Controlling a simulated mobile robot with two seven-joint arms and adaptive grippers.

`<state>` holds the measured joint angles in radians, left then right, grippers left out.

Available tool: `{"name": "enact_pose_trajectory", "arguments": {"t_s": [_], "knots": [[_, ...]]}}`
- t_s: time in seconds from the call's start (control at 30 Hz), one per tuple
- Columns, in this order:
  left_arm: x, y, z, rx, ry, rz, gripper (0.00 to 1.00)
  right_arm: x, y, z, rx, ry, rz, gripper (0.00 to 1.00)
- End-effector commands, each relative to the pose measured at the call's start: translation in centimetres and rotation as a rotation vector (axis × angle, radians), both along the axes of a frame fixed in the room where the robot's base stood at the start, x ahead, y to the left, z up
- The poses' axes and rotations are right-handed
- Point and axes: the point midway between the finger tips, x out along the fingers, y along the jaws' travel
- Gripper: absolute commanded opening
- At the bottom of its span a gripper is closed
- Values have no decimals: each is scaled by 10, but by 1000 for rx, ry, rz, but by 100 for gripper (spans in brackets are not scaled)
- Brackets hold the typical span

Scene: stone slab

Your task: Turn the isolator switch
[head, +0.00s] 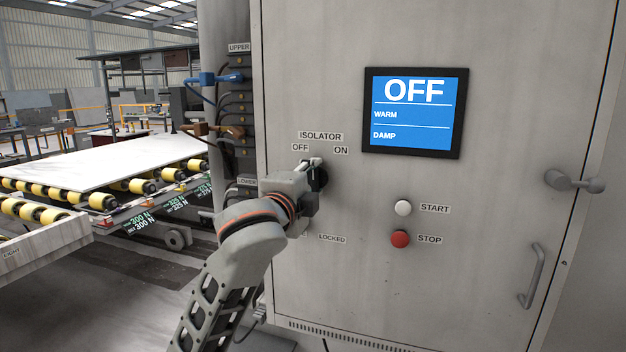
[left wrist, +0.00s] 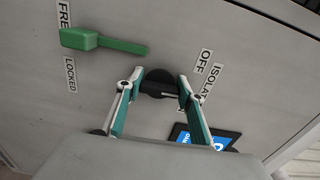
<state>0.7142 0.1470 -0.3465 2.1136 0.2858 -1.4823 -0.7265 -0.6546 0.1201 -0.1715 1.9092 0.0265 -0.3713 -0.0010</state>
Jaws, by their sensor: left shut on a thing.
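The isolator switch (head: 322,174) is a black round knob on the grey cabinet door, under an ISOLATOR label with OFF at left and ON at right. My left gripper (head: 313,166) is on it and hides most of it in the head view. In the left wrist view the two fingers of my left gripper (left wrist: 160,83) are shut on the black switch (left wrist: 156,77), one on each side. Which mark the switch points to is hard to tell. The screen (head: 413,110) reads OFF, WARM, DAMP. My right gripper is not in view.
A green lever (left wrist: 105,42) sits beside the switch, by FREE and LOCKED labels. A white START button (head: 403,208) and red STOP button (head: 400,239) are to the right. A door handle (head: 533,276) and a grey knob (head: 575,182) stick out farther right. A roller conveyor carries a slab (head: 100,163) at left.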

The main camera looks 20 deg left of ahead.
Motion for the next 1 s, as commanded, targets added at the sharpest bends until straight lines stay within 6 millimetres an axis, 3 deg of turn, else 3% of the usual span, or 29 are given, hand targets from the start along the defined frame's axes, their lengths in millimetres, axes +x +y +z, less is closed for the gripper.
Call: {"name": "enact_pose_trajectory", "arguments": {"t_s": [0.5,1.0], "knots": [[0,-1,-2,-460,17,-1,16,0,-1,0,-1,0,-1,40],[0,-1,-3,-667,24,0,16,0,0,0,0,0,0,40]]}}
